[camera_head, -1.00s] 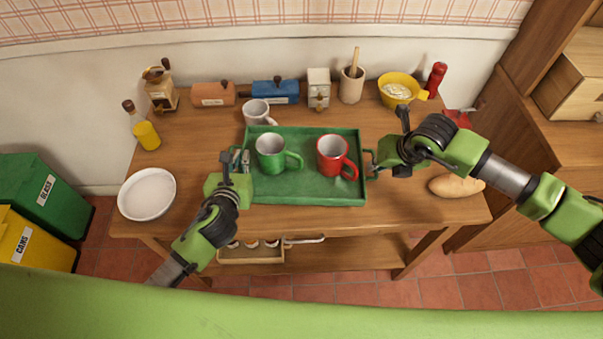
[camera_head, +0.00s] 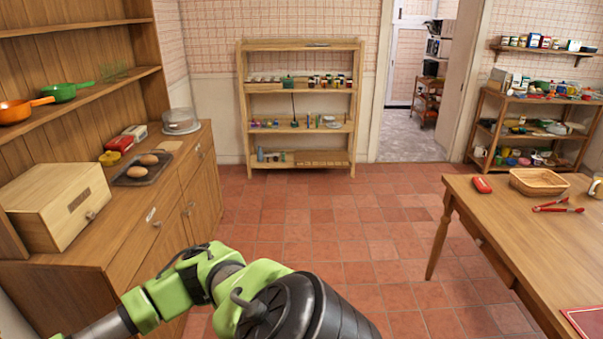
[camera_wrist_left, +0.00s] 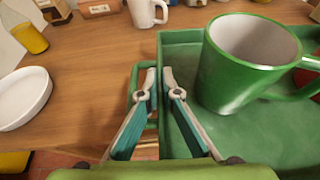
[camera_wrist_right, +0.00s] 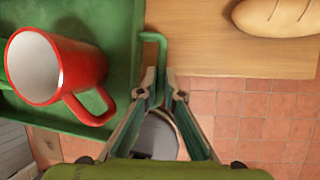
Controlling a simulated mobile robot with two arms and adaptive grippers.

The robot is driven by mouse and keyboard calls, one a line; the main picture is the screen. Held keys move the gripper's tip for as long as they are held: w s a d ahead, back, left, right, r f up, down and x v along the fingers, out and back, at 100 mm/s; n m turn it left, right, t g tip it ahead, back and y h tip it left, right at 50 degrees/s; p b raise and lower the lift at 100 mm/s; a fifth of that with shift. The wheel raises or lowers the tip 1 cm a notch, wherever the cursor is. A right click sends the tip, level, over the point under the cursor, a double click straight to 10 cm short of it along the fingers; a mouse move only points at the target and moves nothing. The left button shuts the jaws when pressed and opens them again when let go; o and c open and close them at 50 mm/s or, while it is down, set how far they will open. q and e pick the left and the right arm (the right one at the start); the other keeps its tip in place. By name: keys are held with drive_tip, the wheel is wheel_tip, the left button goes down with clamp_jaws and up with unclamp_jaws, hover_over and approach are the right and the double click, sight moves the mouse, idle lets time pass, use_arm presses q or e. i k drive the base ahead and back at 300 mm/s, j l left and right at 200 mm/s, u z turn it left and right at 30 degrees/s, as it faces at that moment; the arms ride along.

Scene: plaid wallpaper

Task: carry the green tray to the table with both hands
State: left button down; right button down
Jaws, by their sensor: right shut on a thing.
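The green tray shows in the left wrist view (camera_wrist_left: 185,145) and the right wrist view (camera_wrist_right: 115,20), on the wooden counter. A green mug (camera_wrist_left: 232,70) and a red mug (camera_wrist_right: 50,65) stand on it. My right gripper (camera_wrist_right: 160,78) is shut on the tray's side handle (camera_wrist_right: 158,38). My left gripper (camera_wrist_left: 160,78) has its fingertips close together at the tray's left rim, beside the left handle; whether they grip is unclear. In the head view a wooden table (camera_head: 465,220) stands at the right; neither gripper nor the tray shows there.
The table holds a basket (camera_head: 540,181), red tongs (camera_head: 555,206), a red box (camera_head: 482,184) and a red mat (camera_head: 585,322). Tiled floor (camera_head: 310,230) lies clear before it. A cabinet (camera_head: 150,230) stands left. A bread loaf (camera_wrist_right: 275,15) and white bowl (camera_wrist_left: 25,98) flank the tray.

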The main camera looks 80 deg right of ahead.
sight(526, 239)
drive_tip(key=z, duration=5)
drive_tip(key=i+j+z, duration=0.1)
drive_tip(key=z, duration=0.3)
drive_tip(key=i+j+z, duration=0.1)
drive_tip(key=j+z, duration=0.25)
drive_tip(key=i+j, duration=0.1)
drive_tip(key=j, duration=0.35)
drive_tip(key=i+j, duration=0.1)
drive_tip(key=j, duration=0.35)
drive_tip(key=i+j, duration=0.1)
drive_tip(key=j, duration=0.35)
drive_tip(key=i+j, duration=0.1)
drive_tip(key=j, duration=0.4)
drive_tip(key=i+j, duration=0.1)
drive_tip(key=j, duration=0.35)
drive_tip(key=i+j, duration=0.1)
drive_tip(key=j, duration=0.35)
